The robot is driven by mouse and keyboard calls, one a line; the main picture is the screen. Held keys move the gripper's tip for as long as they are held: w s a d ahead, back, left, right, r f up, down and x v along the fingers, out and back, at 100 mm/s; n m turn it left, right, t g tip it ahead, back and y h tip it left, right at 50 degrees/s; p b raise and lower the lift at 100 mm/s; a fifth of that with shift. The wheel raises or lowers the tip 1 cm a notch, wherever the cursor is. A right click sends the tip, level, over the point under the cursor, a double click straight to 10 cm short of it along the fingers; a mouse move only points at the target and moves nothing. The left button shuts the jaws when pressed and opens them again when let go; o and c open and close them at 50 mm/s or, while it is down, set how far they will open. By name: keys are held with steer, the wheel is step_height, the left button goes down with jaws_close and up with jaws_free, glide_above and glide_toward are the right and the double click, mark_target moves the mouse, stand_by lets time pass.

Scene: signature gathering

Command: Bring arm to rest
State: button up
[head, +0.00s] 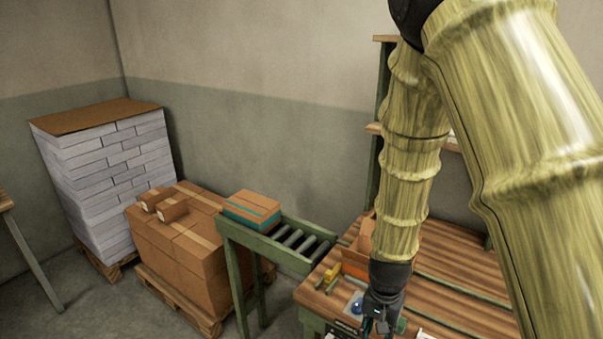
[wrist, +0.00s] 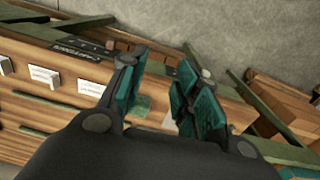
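My arm, in a yellow-green bamboo-like finish, hangs down over the right side of the head view. My gripper (head: 378,318) is at its lower end, over the front left part of the wooden table (head: 465,312). In the wrist view my gripper (wrist: 160,92) shows two teal-padded fingers standing apart, with nothing between them. It is open and empty. The table's slatted top (wrist: 60,62) lies beyond the fingers in that view.
An orange box (head: 356,262) and small tools lie on the table. A roller conveyor (head: 265,248) with a teal-banded carton (head: 252,207) adjoins it on the left. Cartons (head: 180,245) and a tall paper stack (head: 100,170) stand farther left on pallets. A shelf post (head: 377,150) rises behind the table.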

steer(key=s+d+f+n+b, duration=0.2)
steer(key=s+f+n+b, duration=0.1)
steer(key=s+f, duration=1)
steer(key=s+d+f+n+b, duration=0.2)
steer(key=s+f+n+b, duration=0.1)
steer(key=s+f, duration=1.1)
step_height(320, 180, down, 5)
steer(key=shift+d+r+b, duration=0.1)
steer(key=shift+d+b, duration=0.15)
steer(key=shift+b, duration=0.6)
